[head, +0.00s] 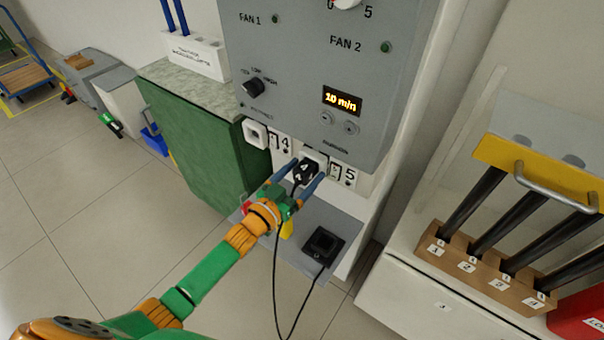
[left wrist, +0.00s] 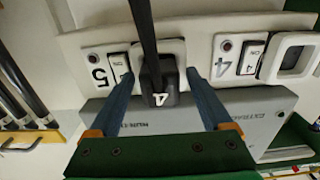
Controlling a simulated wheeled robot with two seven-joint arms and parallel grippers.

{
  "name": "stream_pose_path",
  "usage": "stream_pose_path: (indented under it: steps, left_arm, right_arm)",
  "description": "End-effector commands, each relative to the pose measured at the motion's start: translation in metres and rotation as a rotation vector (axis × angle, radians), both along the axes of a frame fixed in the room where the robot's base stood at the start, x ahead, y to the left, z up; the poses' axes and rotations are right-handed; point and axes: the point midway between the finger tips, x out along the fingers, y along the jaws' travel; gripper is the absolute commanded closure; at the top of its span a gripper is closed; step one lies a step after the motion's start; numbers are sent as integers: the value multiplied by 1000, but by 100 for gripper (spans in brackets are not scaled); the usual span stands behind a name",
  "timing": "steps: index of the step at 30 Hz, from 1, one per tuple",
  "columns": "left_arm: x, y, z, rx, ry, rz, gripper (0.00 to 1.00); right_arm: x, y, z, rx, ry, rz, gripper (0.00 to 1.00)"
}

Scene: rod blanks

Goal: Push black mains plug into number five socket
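The black mains plug (head: 305,173), marked 4, is at the white number five socket (head: 316,157), left of the 5 label (head: 349,177). The plug also shows in the left wrist view (left wrist: 160,88), against the socket plate (left wrist: 165,48); how deep it sits I cannot tell. My left gripper (head: 307,177) is open in the head view. In the left wrist view its blue fingers (left wrist: 159,76) stand on either side of the plug with gaps. The number four socket (head: 256,133) is empty. My right gripper is out of view.
A black cord (head: 278,290) hangs from the plug and loops to a black block (head: 323,243) on a grey shelf. The grey control panel (head: 300,75) overhangs the sockets. A green cabinet (head: 200,150) stands left; a rod rack (head: 480,265) stands right.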

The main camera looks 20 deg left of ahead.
Motion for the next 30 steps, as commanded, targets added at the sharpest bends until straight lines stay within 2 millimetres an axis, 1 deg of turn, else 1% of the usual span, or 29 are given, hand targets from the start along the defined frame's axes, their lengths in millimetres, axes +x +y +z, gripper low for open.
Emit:
stream_pose_path:
  steps: [9,11,18,21,24,30]
  left_arm:
    - [-3,1,-2,1,4,0,16]
    - [-9,3,-2,2,5,0,16]
    - [-51,18,-2,1,5,-1,16]
    - [-62,22,-2,0,4,-1,16]
    - [-67,24,-1,2,2,-1,16]
    - [-67,24,-1,2,2,-1,16]
  right_arm:
    - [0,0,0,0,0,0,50]
    - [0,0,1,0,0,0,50]
    - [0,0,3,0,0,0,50]
    - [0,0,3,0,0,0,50]
    - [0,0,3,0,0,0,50]
    - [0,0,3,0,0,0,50]
